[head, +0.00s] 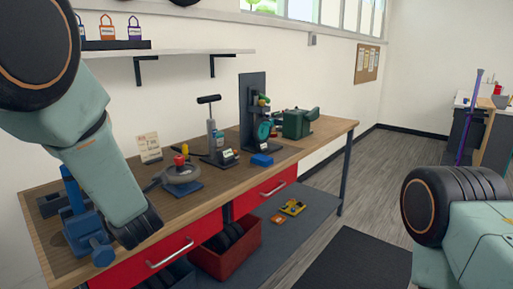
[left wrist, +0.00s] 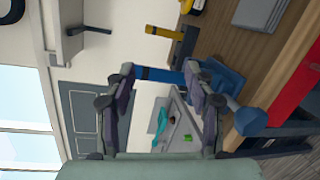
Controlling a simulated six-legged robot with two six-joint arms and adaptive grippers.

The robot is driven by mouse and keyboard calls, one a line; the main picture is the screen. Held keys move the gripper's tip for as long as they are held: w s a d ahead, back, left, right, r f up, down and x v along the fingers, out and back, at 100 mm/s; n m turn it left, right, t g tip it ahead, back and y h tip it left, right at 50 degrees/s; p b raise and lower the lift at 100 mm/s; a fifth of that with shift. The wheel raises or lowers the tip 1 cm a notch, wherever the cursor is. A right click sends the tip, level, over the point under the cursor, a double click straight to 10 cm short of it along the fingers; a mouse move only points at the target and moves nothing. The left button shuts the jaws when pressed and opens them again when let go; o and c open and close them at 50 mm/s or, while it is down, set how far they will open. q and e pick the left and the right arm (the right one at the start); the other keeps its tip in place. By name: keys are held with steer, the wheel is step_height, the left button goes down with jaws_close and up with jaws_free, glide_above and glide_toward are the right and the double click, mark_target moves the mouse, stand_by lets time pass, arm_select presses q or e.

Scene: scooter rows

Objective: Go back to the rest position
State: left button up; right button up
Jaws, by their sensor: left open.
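My left arm comes in from the left in the head view and reaches down over the front left of the workbench (head: 215,185). Its fingers do not show clearly there. In the left wrist view my left gripper (left wrist: 160,72) has its two fingers wide apart, with nothing held. A blue bar shows beyond and between the fingertips; I cannot tell its distance. The blue vise (head: 84,225) stands at the bench's left end, and it also shows in the left wrist view (left wrist: 250,121), right of the fingers. Part of my right arm shows at the right edge; its gripper is out of frame.
A scooter brake disc (head: 181,174), a black stand (head: 215,145), a green machine (head: 299,122) and a blue block (head: 262,160) are on the bench. A red bin (head: 228,252) is below. A wall shelf (head: 165,52) hangs above.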

arm_select(q)
steer(key=s+d+f+m+g+h+b, duration=0.1)
steer(key=s+d+f+m+g+h, duration=0.15)
steer(key=s+f+m, duration=0.4)
steer(key=s+d+f+m+g+h, duration=0.1)
steer(key=s+d+f+m+h, duration=0.15)
steer(key=f+m, duration=0.7)
steer(key=s+d+f+m+g+h+b, duration=0.1)
steer(key=s+d+f+m+h, duration=0.15)
steer(key=s+f+m, duration=0.55)
steer(key=s+d+f+m+g+h, duration=0.1)
steer(key=s+f+g, duration=0.1)
steer(key=s+f, duration=0.3)
steer(key=s+f+m+g+h+b, duration=0.1)
steer(key=s+f, duration=0.5)
steer(key=s, duration=0.6)
steer(key=s+d+f+m+g+h, duration=0.1)
steer(key=s+f+m+g, duration=0.1)
steer(key=s+f+g, duration=0.3)
steer(key=s, duration=0.3)
steer(key=shift+s+d+f+m+b, duration=0.15)
steer(key=shift+s+d+m+b, duration=0.15)
steer(key=shift+s+m+b, duration=0.1)
